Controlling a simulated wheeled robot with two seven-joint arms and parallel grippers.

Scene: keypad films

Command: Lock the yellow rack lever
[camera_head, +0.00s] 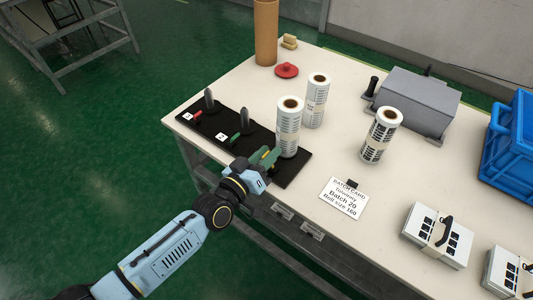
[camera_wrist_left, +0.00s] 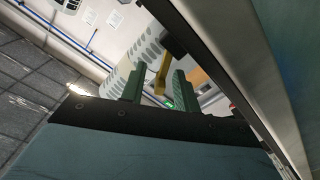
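The black rack (camera_head: 295,172) lies along the table's near left edge, with a row of upright pegs. The yellow lever (camera_head: 259,153) is at its right-hand station, below a printed film roll (camera_head: 289,128) standing there. My left gripper (camera_head: 267,159) is at this lever, coming from the front edge. In the left wrist view, its green fingers (camera_wrist_left: 158,90) are apart, with the yellow lever (camera_wrist_left: 162,70) between them and gaps visible. The fingers partly hide the lever in the head view; I cannot tell whether it is locked. My right gripper is out of view.
The red lever (camera_head: 196,114) and green lever (camera_head: 236,137) are at empty pegs. Two more rolls (camera_head: 316,101) (camera_head: 380,136) stand behind and right. A batch card (camera_head: 342,198) lies right of the rack. A grey machine (camera_head: 417,100) and blue crate (camera_head: 510,145) are farther right.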

